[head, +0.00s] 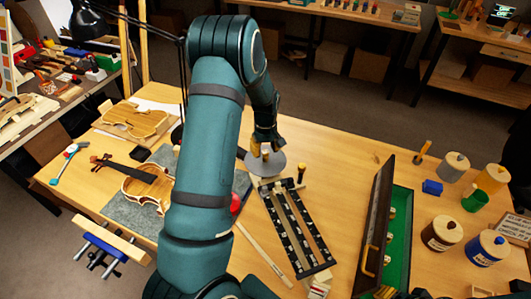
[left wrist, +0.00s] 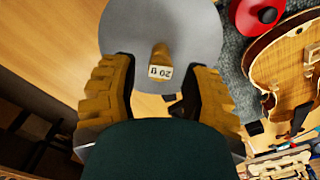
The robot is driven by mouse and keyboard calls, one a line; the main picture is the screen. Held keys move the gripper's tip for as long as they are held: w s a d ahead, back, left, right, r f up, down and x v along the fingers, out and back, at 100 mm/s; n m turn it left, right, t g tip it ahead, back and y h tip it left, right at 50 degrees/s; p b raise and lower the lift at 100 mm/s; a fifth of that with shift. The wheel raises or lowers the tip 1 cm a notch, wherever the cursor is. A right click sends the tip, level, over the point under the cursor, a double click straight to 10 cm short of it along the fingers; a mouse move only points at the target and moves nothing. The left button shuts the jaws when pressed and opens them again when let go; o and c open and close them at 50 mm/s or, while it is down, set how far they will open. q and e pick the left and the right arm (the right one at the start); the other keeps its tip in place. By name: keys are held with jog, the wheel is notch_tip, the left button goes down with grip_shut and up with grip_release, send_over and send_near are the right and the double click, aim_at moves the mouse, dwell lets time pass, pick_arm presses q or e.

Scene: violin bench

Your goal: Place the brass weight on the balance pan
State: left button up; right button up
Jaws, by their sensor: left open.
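The brass weight (left wrist: 160,57), with a pale label reading 20 g, stands on the round grey balance pan (left wrist: 192,30) in the left wrist view. My left gripper (left wrist: 160,80) is open, with one ribbed tan finger on each side of the weight. There is a visible gap between the weight and each finger. In the head view the left gripper (head: 266,150) points down over the pan (head: 278,168), and the fingers mostly hide the weight there. My right gripper is not in view.
A black slotted rack (head: 296,228) lies just in front of the pan. An open green-lined case (head: 400,240) and several jars (head: 442,233) stand to the right. A violin (head: 148,187) lies on a grey mat at left. A red round object (left wrist: 258,16) is near the pan.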

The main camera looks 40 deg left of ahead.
aim_at(265, 152)
pick_arm(q)
notch_tip(265, 152, up, 10)
jog(key=shift+f, duration=0.15)
jog(key=shift+s+f, duration=0.1)
dwell(0.6)
